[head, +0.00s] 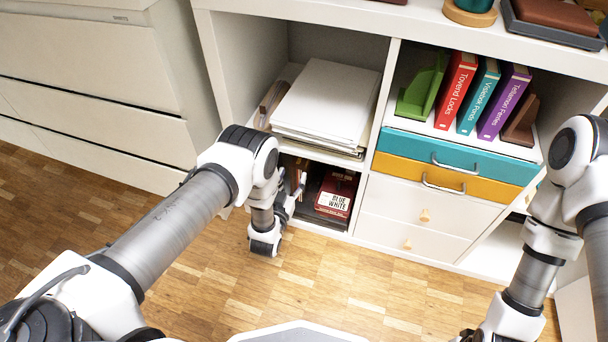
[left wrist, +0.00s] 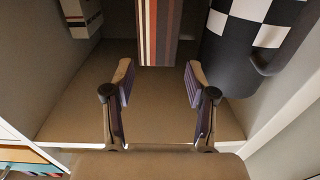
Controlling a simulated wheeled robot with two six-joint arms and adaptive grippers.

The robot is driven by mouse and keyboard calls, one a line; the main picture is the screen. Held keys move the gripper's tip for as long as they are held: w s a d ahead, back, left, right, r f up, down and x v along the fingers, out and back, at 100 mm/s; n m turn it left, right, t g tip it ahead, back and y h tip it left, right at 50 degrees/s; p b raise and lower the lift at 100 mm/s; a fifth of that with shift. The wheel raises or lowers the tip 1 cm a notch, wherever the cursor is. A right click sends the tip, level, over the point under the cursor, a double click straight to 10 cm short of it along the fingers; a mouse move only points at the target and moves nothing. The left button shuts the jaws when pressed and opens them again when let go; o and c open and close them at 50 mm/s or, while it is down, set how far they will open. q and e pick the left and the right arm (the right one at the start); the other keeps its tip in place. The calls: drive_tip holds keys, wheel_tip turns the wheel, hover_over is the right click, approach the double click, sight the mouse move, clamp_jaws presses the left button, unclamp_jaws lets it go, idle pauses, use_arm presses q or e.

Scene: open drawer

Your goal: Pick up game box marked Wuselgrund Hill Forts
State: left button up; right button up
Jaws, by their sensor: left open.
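I cannot read the name Wuselgrund Hill Forts on anything in view. In the left wrist view a box with brown, orange, dark and pale stripes (left wrist: 158,35) stands in a compartment, straight ahead of my left gripper (left wrist: 158,85). The gripper is open and empty, its two fingertips apart and short of the striped box. In the head view my left gripper (head: 297,192) is at the mouth of the lower left shelf compartment, partly hidden by its own wrist. My right gripper's fingers are outside the picture.
A black-and-white checked container (left wrist: 250,40) stands right of the striped box, a small box (left wrist: 80,15) left. In the head view a red box marked Blue White (head: 336,193) sits in the lower compartment. A paper stack (head: 325,100) lies above. Compartment walls are close.

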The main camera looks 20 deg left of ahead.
sight(301, 159)
use_arm(q)
drive_tip(key=w+b, duration=0.1)
drive_tip(key=w, duration=0.1)
drive_tip(key=w+b, duration=0.2)
drive_tip(key=w, duration=0.1)
drive_tip(key=w+f+b, duration=0.1)
drive_tip(key=w+b, duration=0.1)
drive_tip(key=w, duration=0.1)
drive_tip(key=shift+w+d, duration=0.1)
drive_tip(key=shift+w, duration=0.15)
drive_tip(key=shift+w+r, duration=0.3)
drive_tip(key=shift+w, duration=0.05)
clamp_jaws()
